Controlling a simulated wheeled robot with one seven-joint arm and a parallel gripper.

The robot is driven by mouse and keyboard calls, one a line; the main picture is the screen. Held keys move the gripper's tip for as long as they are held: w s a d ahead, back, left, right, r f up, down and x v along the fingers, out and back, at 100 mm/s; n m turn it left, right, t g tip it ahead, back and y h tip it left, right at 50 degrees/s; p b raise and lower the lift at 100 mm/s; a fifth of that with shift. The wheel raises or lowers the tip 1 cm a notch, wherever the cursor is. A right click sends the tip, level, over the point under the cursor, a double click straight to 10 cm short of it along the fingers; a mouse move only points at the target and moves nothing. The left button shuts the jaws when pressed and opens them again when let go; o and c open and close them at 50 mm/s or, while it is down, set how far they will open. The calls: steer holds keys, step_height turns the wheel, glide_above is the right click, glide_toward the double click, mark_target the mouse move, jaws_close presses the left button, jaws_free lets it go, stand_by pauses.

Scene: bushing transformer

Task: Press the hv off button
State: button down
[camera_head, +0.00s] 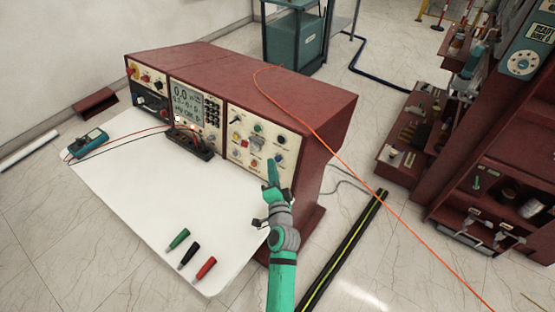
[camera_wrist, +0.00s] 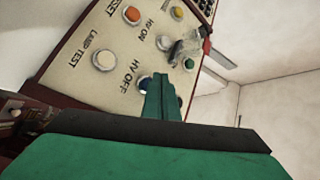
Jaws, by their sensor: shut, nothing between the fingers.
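The HV OFF button is the blue button (camera_wrist: 145,83) beside the "HV OFF" lettering in the wrist view, partly hidden by my gripper fingers. The button sits on the cream right-hand panel (camera_head: 240,113) of a red console. My gripper (camera_wrist: 161,80) is shut and empty, its green fingertips directly over or beside the button's edge. In the head view my gripper (camera_head: 271,162) is at the lower right of that panel. I cannot tell whether the tips touch the button or stand just off it.
Near the button are the white HV ON button (camera_wrist: 163,42), the white LAMP TEST button (camera_wrist: 104,60) and an orange button (camera_wrist: 132,14). A key switch (camera_wrist: 180,50) sticks out. An orange cable (camera_head: 318,133) crosses the console. Three coloured probes lie on the white tabletop (camera_head: 130,210).

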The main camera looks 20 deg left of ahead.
steer(key=shift+d, duration=0.2)
steer(key=shift+s+a, duration=0.15)
steer(key=shift+a, duration=0.1)
steer(key=shift+d, duration=0.2)
steer(key=shift+w+d+f, duration=0.1)
steer(key=shift+w+d, duration=0.05)
steer(key=shift+w, duration=0.35)
